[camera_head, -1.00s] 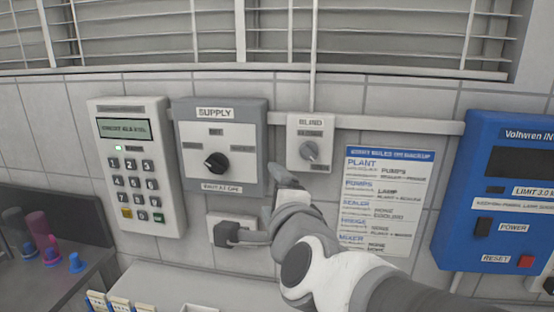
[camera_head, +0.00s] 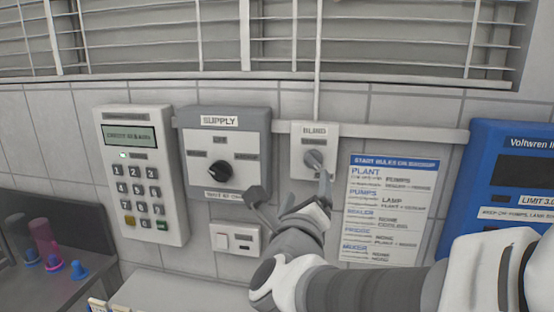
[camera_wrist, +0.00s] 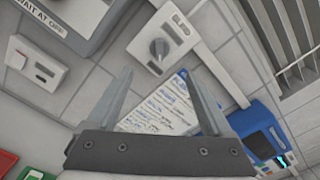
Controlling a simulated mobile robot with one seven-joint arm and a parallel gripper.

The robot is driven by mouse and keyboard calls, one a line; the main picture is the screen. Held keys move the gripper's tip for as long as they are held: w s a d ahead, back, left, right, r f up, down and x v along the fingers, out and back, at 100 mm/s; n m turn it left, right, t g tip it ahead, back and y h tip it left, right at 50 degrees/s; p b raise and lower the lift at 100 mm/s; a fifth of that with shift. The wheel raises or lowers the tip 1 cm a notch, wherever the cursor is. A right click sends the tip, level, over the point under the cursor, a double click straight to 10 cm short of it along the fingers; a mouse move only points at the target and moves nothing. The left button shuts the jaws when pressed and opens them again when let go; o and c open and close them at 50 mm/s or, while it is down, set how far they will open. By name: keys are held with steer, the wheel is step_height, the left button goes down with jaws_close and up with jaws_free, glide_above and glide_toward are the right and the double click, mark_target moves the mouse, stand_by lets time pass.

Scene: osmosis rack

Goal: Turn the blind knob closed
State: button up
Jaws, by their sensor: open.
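The blind knob (camera_head: 313,160) is a small grey dial on a pale panel labelled BLIND (camera_head: 327,135), below the window blind. Its panel also shows in the wrist view (camera_wrist: 178,28), with the knob (camera_wrist: 158,48) ahead of the gap between my fingertips. My gripper (camera_head: 290,188) is open and empty, just below the panel in the head view. In the wrist view, my two fingers (camera_wrist: 157,75) are spread wide, with the knob beyond their tips and not between them. The small lettering around the knob is too blurred to read.
The SUPPLY box (camera_head: 262,125) with a black knob is left of the BLIND panel. A keypad (camera_head: 142,170) hangs further left, a switch plate (camera_head: 238,238) below. A rules sheet (camera_head: 388,215) and a blue Voltwren unit (camera_head: 482,160) are at right. A horizontal trunking (camera_head: 400,129) runs behind.

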mark_target(312, 162)
steer(key=p+x, duration=0.2)
steer(key=x, duration=1.1)
steer(key=shift+w+d, duration=0.15)
steer(key=shift+w, duration=0.05)
jaws_close()
